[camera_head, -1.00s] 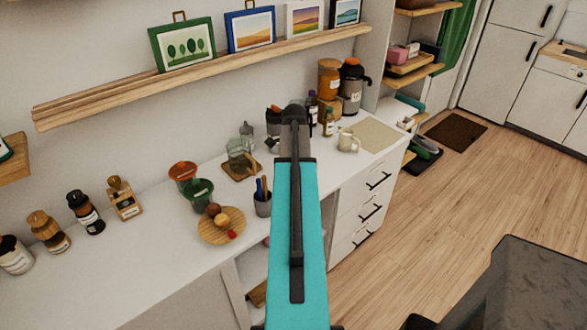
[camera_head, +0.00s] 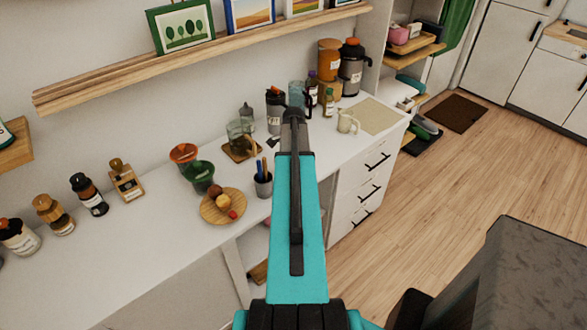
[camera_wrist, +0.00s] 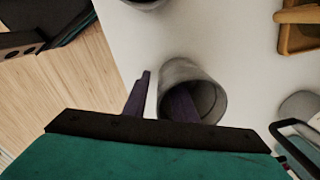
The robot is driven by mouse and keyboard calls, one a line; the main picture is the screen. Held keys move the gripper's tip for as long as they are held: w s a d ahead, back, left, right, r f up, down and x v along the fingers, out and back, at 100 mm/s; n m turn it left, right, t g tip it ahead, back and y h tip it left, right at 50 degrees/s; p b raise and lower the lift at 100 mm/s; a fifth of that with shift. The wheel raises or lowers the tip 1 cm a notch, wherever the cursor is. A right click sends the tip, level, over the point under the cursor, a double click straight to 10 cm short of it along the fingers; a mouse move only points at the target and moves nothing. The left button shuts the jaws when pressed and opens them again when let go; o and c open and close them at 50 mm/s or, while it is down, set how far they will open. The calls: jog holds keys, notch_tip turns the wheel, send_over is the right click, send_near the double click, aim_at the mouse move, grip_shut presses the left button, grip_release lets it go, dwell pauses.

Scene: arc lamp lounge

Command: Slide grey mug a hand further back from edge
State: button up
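A grey mug (camera_wrist: 180,72) stands on the white countertop (camera_wrist: 235,30) near its edge in the wrist view, its open mouth showing. My gripper (camera_wrist: 164,80) is open around part of it. The left finger is outside the mug, on the side toward the edge, with a small gap visible. The right finger shows within the mug's mouth and appears to be inside it. Contact with the wall cannot be made out. In the head view my teal arm covers this part of the counter, and I cannot make out the grey mug.
In the head view, a pen cup (camera_head: 263,184) and round wooden board with fruit (camera_head: 223,207) are left of my arm. A cream mug (camera_head: 348,121) and beige mat (camera_head: 378,115) are right. A wooden tray (camera_wrist: 298,35) and grey object (camera_wrist: 301,107) lie right in the wrist view.

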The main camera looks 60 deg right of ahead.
grip_shut()
jog(key=shift+w, duration=0.1)
